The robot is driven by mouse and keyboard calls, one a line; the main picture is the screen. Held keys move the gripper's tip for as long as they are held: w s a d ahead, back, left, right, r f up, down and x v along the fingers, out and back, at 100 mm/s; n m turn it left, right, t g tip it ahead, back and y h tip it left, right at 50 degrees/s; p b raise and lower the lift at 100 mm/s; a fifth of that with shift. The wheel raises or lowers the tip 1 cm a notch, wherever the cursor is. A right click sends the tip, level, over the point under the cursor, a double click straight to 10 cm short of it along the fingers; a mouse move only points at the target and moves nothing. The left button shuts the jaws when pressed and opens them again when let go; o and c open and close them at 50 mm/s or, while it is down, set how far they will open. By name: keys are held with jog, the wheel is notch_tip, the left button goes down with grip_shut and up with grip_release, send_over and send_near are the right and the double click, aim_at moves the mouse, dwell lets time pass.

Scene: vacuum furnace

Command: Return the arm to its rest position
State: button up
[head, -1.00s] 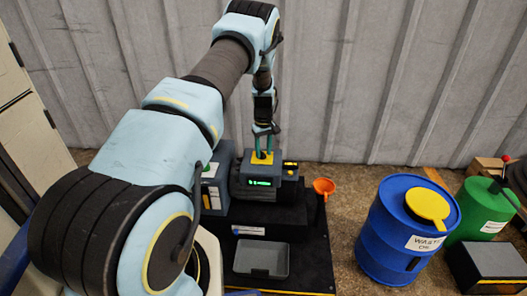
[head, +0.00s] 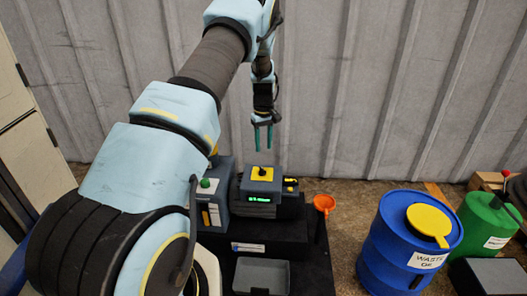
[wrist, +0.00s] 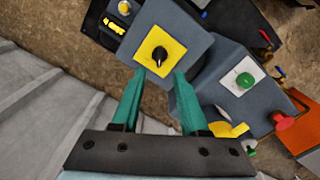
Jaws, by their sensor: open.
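My gripper (head: 262,138) hangs pointing down in the head view, its two teal fingers apart and nothing between them. It is above the grey control box (head: 259,203), which has a green lit display and a yellow plate with a black knob (head: 262,172) on top. In the wrist view the open fingers (wrist: 158,95) show below the yellow plate with the black knob (wrist: 159,54), clear of it as the head view shows. My arm is stretched out over the bench.
A grey box with a green button (head: 206,186) stands left of the control box. A grey tray (head: 262,276), an orange funnel (head: 324,203), a blue drum (head: 400,250) and a green drum (head: 484,225) are around. A corrugated wall (head: 400,90) stands close behind.

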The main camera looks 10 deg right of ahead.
jog(key=shift+r, duration=0.15)
jog(key=s+a+r+m, duration=0.2)
jog(key=s+a+r, duration=0.9)
jog(key=a, duration=0.1)
jog(key=s+a+r+m+t, duration=0.15)
jog(key=s+a, duration=0.25)
jog(key=s, duration=0.5)
jog(key=s+a+r+m, duration=0.1)
jog(key=s+a+r, duration=0.3)
jog(key=s, duration=0.6)
notch_tip(320, 180, up, 16)
jog(key=p, duration=1.7)
jog(key=shift+w+a+r+p, duration=0.15)
jog(key=shift+w+a+p, duration=0.15)
jog(key=shift+w, duration=0.05)
jog(key=shift+d, duration=0.1)
